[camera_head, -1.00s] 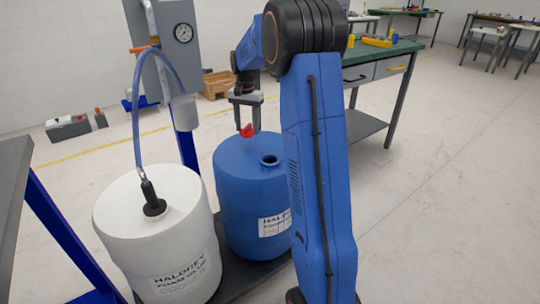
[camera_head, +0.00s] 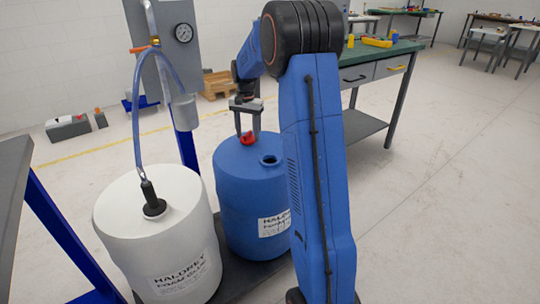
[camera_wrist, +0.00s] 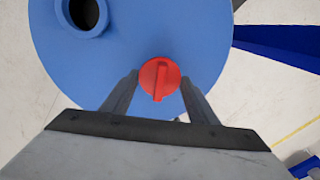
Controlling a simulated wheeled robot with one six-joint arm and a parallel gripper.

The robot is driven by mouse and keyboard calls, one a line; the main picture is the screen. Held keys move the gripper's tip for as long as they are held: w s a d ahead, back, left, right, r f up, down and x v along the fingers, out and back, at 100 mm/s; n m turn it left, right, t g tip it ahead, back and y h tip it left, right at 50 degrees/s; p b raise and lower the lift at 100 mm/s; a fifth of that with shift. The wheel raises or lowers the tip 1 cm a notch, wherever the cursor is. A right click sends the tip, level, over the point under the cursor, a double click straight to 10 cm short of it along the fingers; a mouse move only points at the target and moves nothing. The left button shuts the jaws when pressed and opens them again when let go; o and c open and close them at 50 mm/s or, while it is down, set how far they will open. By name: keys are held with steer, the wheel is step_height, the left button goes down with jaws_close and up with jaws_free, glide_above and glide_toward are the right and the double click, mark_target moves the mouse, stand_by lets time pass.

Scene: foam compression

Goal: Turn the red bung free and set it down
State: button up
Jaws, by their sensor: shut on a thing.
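The blue drum (camera_head: 240,195) stands upright with a round open hole (camera_head: 270,160) in its top; the hole also shows in the wrist view (camera_wrist: 85,14). The red bung (camera_head: 247,139) is apart from that hole, over the far part of the drum's top. In the wrist view the bung (camera_wrist: 160,79) is a round red disc with a raised grip bar, near the drum's edge. My gripper (camera_head: 247,136) points down with one finger on each side of the bung and is shut on it. I cannot tell whether the bung's underside touches the drum.
A white drum (camera_head: 150,240) with a black fitting (camera_head: 153,205) and hose stands close at left. A gauge panel (camera_head: 170,45) rises behind. A green-topped bench (camera_head: 385,52) is at right. Open floor lies beyond.

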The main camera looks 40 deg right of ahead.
mark_target(248, 133)
steer(key=shift+f, duration=0.5)
steer(key=o, duration=1.5)
steer(key=shift+c, duration=0.2)
steer(key=shift+r, duration=0.1)
steer(key=shift+r, duration=4.45)
steer(key=s+r, duration=0.3)
steer(key=s, duration=0.9)
